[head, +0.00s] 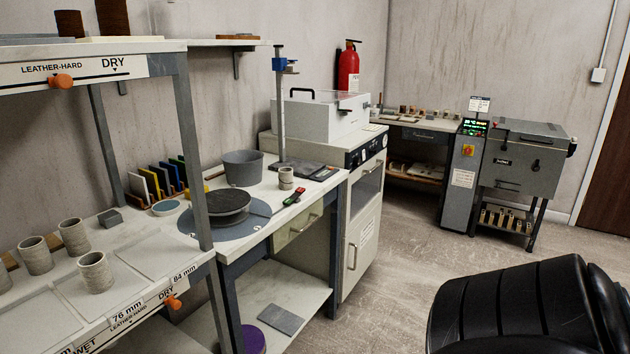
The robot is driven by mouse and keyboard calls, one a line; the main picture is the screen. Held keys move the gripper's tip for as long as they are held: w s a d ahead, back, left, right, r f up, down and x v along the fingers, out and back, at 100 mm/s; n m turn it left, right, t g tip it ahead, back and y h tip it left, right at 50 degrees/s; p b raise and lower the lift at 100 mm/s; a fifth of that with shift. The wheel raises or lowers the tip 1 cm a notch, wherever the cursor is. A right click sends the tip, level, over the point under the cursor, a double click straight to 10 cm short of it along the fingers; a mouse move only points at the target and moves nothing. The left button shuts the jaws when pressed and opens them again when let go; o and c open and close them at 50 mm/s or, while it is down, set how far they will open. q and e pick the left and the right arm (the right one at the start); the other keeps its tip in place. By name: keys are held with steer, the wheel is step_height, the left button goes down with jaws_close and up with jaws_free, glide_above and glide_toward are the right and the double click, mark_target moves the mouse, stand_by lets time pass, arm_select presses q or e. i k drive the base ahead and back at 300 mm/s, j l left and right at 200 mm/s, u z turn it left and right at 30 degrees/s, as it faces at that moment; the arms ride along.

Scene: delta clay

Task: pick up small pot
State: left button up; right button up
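Several small beige ribbed pots are in the head view. One small pot (286,178) stands upright on the middle bench, beside the foot of a blue-topped stand. Another pot (96,272) stands on the left shelf near its front edge. Two more stand behind it, one pot (35,256) to the left and one pot (74,236) near the back. A further pot is cut off at the left edge. A black ribbed part of my own body fills the lower right corner. Neither of my grippers is in view.
A grey upright (191,150) of the left rack rises before the middle bench. On the bench (262,182) are a turntable (229,206), a grey bucket (243,168) and a tall stand (280,110). A white-lidded box (320,118) stands beyond. The floor (400,260) is clear.

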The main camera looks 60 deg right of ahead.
mark_target(285, 175)
steer(key=z, duration=1.65)
steer(key=u, duration=0.3)
steer(key=i+l+u, duration=0.2)
steer(key=u, duration=0.25)
steer(key=i+l+u, duration=0.2)
steer(key=u, duration=0.3)
steer(key=i+l+u, duration=0.1)
steer(key=l, duration=0.2)
steer(key=i+l+u, duration=0.1)
steer(key=l, duration=0.55)
steer(key=i+u, duration=0.05)
